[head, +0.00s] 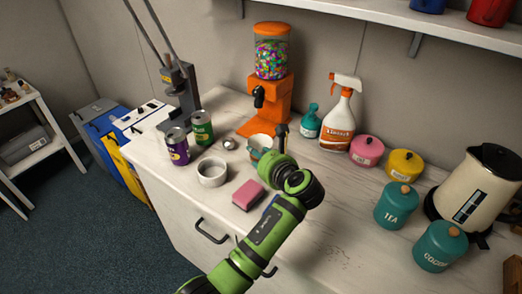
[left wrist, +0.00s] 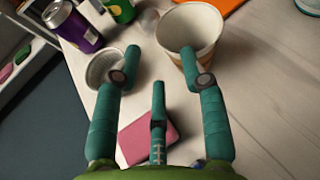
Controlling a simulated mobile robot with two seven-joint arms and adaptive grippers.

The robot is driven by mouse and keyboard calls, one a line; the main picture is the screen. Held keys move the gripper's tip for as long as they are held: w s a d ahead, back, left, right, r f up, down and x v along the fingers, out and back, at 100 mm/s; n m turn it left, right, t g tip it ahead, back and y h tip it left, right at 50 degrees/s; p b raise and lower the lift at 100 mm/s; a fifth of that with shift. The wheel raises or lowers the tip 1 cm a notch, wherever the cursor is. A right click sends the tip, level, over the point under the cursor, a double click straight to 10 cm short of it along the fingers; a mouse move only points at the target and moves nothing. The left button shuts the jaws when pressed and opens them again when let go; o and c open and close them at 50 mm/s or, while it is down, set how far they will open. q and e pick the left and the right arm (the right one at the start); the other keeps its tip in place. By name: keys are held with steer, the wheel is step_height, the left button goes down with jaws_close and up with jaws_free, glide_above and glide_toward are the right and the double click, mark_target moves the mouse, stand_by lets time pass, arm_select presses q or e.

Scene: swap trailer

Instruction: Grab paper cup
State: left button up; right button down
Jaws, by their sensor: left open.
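The paper cup (head: 256,142) stands on the white counter in front of the orange dispenser, partly hidden by my left gripper (head: 270,152). In the left wrist view the paper cup (left wrist: 192,32) is white with a tan lower part, open end toward the camera. My left gripper (left wrist: 160,62) is open with teal fingers spread and nothing between them. The cup lies just beyond the right fingertip, whose tip overlaps it in the picture; I cannot tell if they touch. My right gripper is not in view.
A white ribbed bowl (head: 212,173), a pink sponge (head: 248,195), a purple can (head: 177,148) and a green can (head: 202,128) stand nearby. The orange candy dispenser (head: 270,90) is behind, a spray bottle (head: 338,120) and several canisters to the right.

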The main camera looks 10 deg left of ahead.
mark_target(258, 141)
arm_select(q)
steer(key=x, duration=0.6)
steer(key=shift+w+a+f+p, duration=0.15)
steer(key=shift+w+p, duration=0.05)
steer(key=shift+p, duration=0.1)
steer(key=c, duration=0.8)
steer(key=shift+c, duration=0.2)
